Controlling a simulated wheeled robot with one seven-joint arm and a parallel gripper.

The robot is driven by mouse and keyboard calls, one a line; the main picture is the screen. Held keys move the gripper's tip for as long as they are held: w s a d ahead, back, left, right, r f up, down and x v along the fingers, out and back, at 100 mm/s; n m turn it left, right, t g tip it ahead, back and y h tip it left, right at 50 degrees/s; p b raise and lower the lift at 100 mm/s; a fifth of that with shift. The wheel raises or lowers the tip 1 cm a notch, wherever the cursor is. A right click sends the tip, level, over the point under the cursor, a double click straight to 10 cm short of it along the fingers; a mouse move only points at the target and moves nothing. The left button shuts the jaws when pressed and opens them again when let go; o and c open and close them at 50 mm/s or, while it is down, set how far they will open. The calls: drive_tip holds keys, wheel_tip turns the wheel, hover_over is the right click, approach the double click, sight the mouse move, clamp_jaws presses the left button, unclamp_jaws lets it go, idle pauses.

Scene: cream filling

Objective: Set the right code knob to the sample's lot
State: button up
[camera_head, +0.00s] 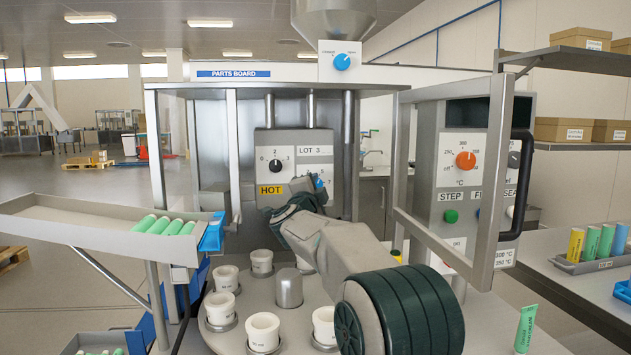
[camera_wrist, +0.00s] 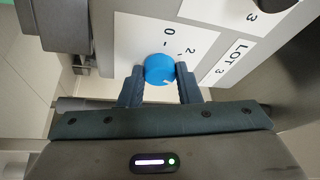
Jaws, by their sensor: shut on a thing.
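The right code knob (camera_head: 319,184) is blue and sits on the grey panel (camera_head: 292,142) below a "LOT 3" label. It is partly hidden by my gripper (camera_head: 309,188) in the head view. In the wrist view, the two fingers of my gripper (camera_wrist: 160,82) are shut on the sides of the blue knob (camera_wrist: 160,68). A small light mark shows on the knob's lower edge there. The digits 0 and 2 are printed near it. A black left knob (camera_head: 275,165) has its own scale. A green tube (camera_head: 525,328) stands at the right; its print is unreadable.
An open framed guard door (camera_head: 490,165) and an orange-knob control panel (camera_head: 465,159) stand right of my arm. White cups (camera_head: 263,331) ring a turntable below. A chute (camera_head: 110,222) with green tubes is at left.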

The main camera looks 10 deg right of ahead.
drive_tip(key=shift+a+f+m, duration=0.1)
drive_tip(key=shift+m, duration=0.3)
drive_tip(key=o, duration=1)
drive_tip(key=shift+c, duration=0.2)
drive_tip(key=shift+s, duration=0.1)
drive_tip(key=b+v, duration=0.1)
drive_tip(key=v, duration=1.2)
drive_tip(key=shift+s+a+r, duration=0.2)
drive_tip(key=shift+s+r, duration=0.05)
